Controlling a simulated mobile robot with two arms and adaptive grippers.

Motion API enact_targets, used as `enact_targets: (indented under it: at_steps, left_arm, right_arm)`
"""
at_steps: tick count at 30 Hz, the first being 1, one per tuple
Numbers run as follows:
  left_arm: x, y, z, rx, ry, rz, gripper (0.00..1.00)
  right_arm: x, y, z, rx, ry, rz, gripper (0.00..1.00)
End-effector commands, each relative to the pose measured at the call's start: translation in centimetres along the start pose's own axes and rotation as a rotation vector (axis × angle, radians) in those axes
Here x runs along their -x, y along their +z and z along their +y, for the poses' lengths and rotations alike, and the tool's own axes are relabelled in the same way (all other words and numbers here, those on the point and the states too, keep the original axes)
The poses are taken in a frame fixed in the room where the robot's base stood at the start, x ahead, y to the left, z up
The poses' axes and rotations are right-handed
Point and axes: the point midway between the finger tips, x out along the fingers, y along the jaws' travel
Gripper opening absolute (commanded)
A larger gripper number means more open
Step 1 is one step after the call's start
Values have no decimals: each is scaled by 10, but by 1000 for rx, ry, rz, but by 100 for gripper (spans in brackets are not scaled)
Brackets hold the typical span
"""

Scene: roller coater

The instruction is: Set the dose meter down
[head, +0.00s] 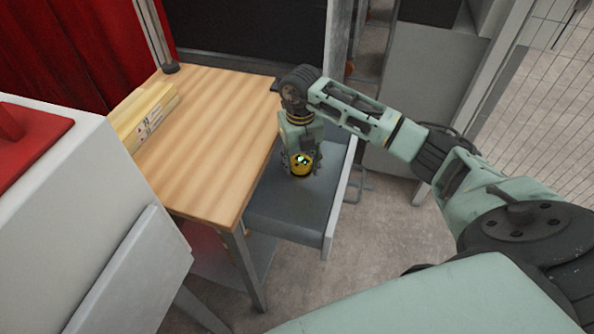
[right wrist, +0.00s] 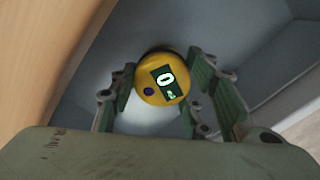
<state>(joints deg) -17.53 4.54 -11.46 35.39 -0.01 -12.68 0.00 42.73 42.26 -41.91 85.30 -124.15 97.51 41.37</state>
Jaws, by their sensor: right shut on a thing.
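The dose meter (head: 302,163) is a small round yellow device with a dark display and glowing green marks. My right gripper (head: 300,150) points down into the open grey drawer (head: 285,209) with the meter at its fingertips. In the right wrist view the meter (right wrist: 162,79) sits between the green finger pads of my right gripper (right wrist: 165,88), which is shut on it. The drawer floor (right wrist: 232,40) is behind the meter; I cannot tell whether the meter touches it. My left gripper is not in view.
The drawer sticks out from under a wooden table (head: 205,125), whose edge is close on the gripper's left. Yellow packages (head: 146,117) lie on the table's left side. A white cabinet (head: 70,200) with a red top part stands at left. The drawer's front wall (head: 338,205) rises at right.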

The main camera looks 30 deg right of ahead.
Motion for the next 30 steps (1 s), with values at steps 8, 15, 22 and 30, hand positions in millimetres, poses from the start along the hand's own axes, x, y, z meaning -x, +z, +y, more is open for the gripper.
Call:
enact_targets:
  at_steps: [8,15,22,30]
  left_arm:
    - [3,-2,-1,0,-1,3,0]
    - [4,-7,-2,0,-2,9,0]
    - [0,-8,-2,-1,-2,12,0]
    - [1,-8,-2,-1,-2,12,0]
  right_arm:
    - [-28,-1,0,0,0,3,10]
    - [-42,0,0,3,0,-2,10]
    - [-46,0,0,3,0,-2,10]
    - [-45,0,0,3,0,-1,62]
